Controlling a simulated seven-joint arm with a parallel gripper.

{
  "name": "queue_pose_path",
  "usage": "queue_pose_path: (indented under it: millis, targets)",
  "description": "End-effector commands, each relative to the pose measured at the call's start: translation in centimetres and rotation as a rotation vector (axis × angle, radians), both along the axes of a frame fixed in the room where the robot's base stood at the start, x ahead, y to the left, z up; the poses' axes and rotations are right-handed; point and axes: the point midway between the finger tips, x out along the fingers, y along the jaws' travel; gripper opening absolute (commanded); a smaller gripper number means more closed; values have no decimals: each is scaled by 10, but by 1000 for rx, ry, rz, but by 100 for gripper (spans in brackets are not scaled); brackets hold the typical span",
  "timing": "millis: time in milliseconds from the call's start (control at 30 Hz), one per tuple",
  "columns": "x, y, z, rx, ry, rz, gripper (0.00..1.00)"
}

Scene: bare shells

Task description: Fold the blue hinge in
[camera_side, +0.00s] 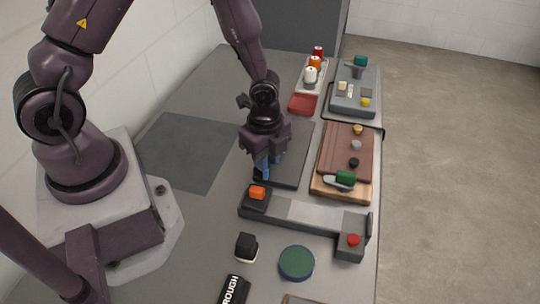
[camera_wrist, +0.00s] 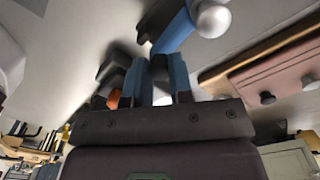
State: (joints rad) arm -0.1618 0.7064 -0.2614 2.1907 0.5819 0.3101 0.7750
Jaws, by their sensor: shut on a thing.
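My gripper (camera_side: 264,168) points down over the near left end of a dark flat panel (camera_side: 293,150). In the wrist view its two blue-faced fingers (camera_wrist: 158,70) stand close together.
A wooden board with a brown panel (camera_side: 346,150) is to the right. A black-and-white block (camera_side: 246,247) and a green disc (camera_side: 297,262) are nearer.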

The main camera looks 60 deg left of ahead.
Motion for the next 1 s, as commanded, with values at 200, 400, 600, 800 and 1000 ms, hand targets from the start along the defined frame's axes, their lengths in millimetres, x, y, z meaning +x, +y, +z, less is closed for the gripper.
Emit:
queue_pose_path:
  millis: [200, 400, 600, 800, 1000]
  targets:
    - [-1, 1, 1, 0, -1, -34, 0]
    - [-2, 2, 1, 1, 0, -40, 0]
    - [-2, 2, 1, 3, 2, -39, 0]
    - [-2, 2, 1, 2, 0, -38, 46]
    - [-2, 2, 1, 1, 0, -38, 46]
